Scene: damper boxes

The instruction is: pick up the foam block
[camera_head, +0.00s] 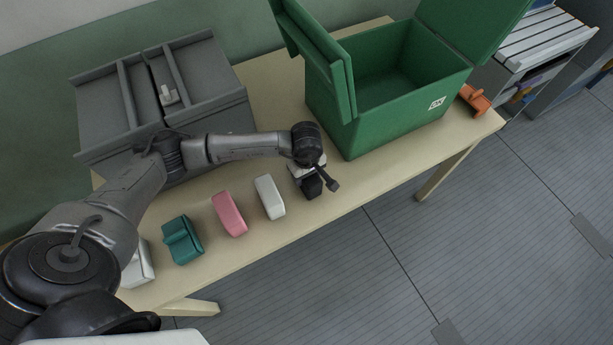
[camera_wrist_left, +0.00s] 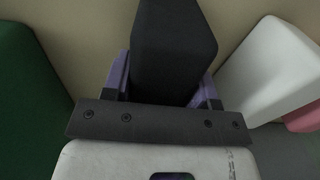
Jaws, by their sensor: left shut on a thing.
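The foam block appears to be the dark, nearly black block (camera_head: 312,188) near the front of the table, just left of the green bin. My left gripper (camera_head: 308,172) comes down over it from above and is shut on it. In the left wrist view the dark block (camera_wrist_left: 173,45) sits between the two purple-edged fingers, and its far end sticks out past them. I cannot tell whether it touches the table. My right gripper does not show.
A white block (camera_head: 269,197), a pink block (camera_head: 229,214) and a teal block (camera_head: 182,240) lie in a row to the left. The open green bin (camera_head: 420,118) stands right of the gripper. A grey divided box (camera_head: 110,110) is at the back left of the table (camera_head: 262,240).

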